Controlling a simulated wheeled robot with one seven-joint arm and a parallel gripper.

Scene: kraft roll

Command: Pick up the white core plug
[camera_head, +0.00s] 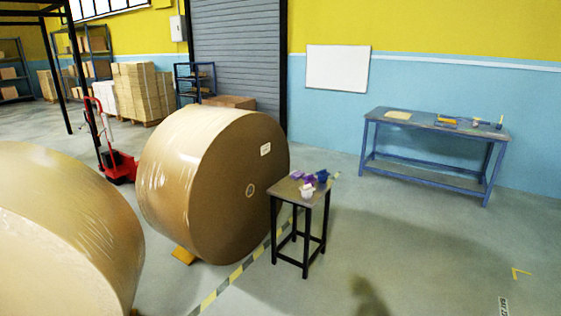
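The white core plug (306,192) appears to be the small white piece near the front edge of the small dark stool-like table (285,187). Purple pieces (308,179) lie just behind it, and a blue piece (322,175) stands to its right. They are close together, and I cannot tell if they touch. The large kraft roll (225,190) stands on its side just left of the small table, its flat end with the core hole (250,190) turned toward the table. My gripper is not in view.
Another large roll (60,235) fills the lower left. A wedge (183,256) sits under the middle roll. A blue workbench (425,125) with small items stands by the right wall. A red pallet jack (118,165) is behind the rolls.

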